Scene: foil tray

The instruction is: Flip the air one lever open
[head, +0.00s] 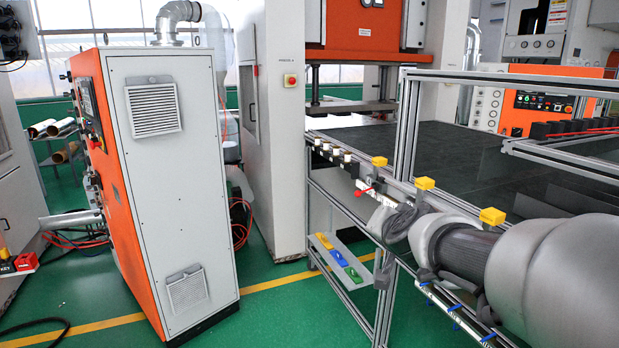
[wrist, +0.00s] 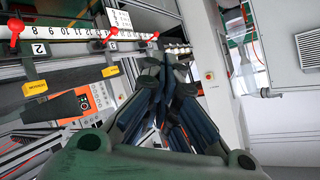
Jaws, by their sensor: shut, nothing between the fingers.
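A white numbered rail runs across the upper left of the wrist view. Red levers sit along it: one at the far left (wrist: 15,28) near a plate marked 2 (wrist: 38,48), one in the middle (wrist: 113,32) beside a small plate that seems marked 1 (wrist: 113,46), and a red part (wrist: 153,37) close to my fingertips. A red lever (head: 363,191) also shows on the rail in the head view. My gripper (wrist: 166,62) is shut and empty, its dark fingers together just below the rail's right end; contact cannot be told. It also shows by the rail in the head view (head: 392,215).
Yellow blocks (head: 424,183) stand along the aluminium frame (head: 398,140) beside the dark table top (head: 450,145). An orange and white cabinet (head: 165,190) stands left, with open green floor (head: 285,315) between. A white press column (head: 275,110) rises beyond the rail.

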